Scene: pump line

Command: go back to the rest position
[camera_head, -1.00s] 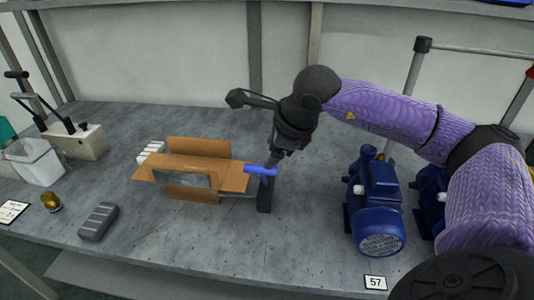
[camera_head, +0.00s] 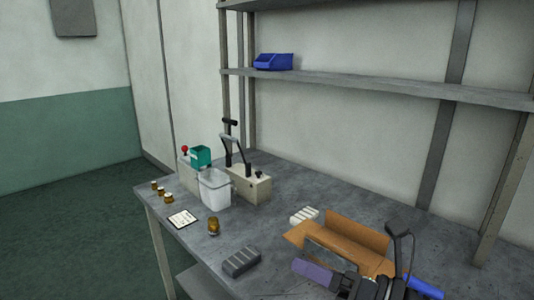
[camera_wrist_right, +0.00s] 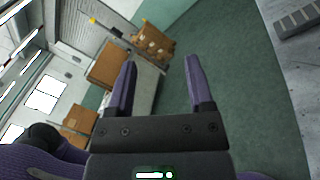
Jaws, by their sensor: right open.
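My right gripper (camera_head: 312,272) is at the bottom right of the head view, in front of the open cardboard box (camera_head: 345,232), with a purple finger pointing left. In the right wrist view its two purple fingers (camera_wrist_right: 158,82) are spread apart with nothing between them, and green floor shows beyond. The gripper and its wrist hide part of the box's near side. My left gripper is not in view.
The grey bench (camera_head: 280,215) holds a grey ribbed block (camera_head: 241,262), a white bin (camera_head: 214,188), a lever unit (camera_head: 249,184), a small amber-topped part (camera_head: 213,227) and a card (camera_head: 183,219). A blue object (camera_head: 425,288) lies right of the gripper. A shelf (camera_head: 380,91) runs above.

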